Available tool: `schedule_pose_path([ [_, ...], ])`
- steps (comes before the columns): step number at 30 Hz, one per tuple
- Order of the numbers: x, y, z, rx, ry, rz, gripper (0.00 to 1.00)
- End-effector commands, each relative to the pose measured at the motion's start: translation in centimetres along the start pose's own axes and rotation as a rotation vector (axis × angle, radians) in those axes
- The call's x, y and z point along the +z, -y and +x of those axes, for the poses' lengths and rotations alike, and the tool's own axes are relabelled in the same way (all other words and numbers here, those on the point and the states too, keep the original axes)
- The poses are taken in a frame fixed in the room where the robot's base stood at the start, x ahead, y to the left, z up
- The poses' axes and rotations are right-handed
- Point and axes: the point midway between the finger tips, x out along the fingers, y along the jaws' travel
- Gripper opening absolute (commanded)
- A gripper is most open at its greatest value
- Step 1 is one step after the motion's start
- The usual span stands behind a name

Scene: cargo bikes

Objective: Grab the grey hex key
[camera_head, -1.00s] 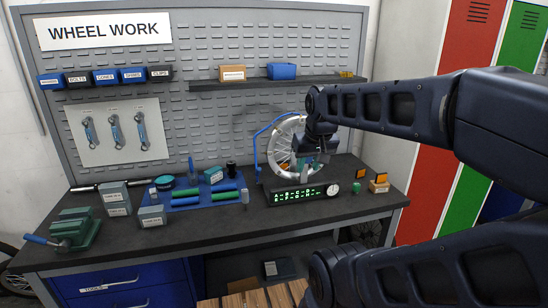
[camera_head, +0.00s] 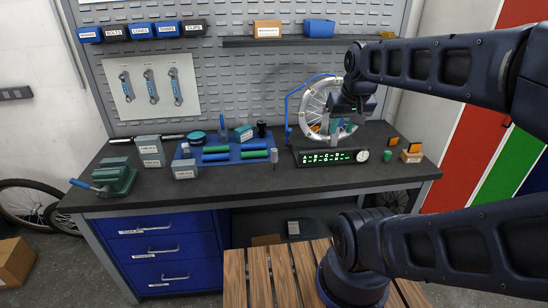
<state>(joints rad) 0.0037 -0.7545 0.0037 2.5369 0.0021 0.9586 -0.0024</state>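I cannot pick out a grey hex key for certain. Three slim grey tools with blue parts hang on a white panel at the back left: a left one (camera_head: 126,88), a middle one (camera_head: 151,87) and a right one (camera_head: 175,86). A blue tray (camera_head: 229,160) on the bench holds green and blue cylinders and other small items; a small grey upright piece (camera_head: 273,156) stands at its right end. My gripper (camera_head: 338,126) is in front of the silver wheel (camera_head: 312,102), right of the tray and well away from the panel. Its fingers are too small and dark to read.
The dark workbench (camera_head: 230,194) carries a green vise (camera_head: 115,178) and grey boxes (camera_head: 151,150) at left. A display unit (camera_head: 325,157) stands below the wheel, with small orange items at right. A shelf (camera_head: 330,40) juts out above. Blue drawers (camera_head: 160,250) are below.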

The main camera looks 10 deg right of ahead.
Motion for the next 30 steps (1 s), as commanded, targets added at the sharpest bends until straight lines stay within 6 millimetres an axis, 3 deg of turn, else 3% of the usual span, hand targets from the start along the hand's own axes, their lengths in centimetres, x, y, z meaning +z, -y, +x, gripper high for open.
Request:
schedule_pose_path([
  [12, 0.0, 0.0, 0.0, 0.0, 0.0, 0.0, 0.33],
  [16, 0.0, 0.0, 0.0, 0.0, 0.0, 0.0, 0.52],
  [25, -0.1, 0.0, 0.0, 0.0, 0.002, -0.007, 0.52],
  [30, -1.8, 0.4, 0.6, -0.002, 0.024, -0.095, 0.52],
])
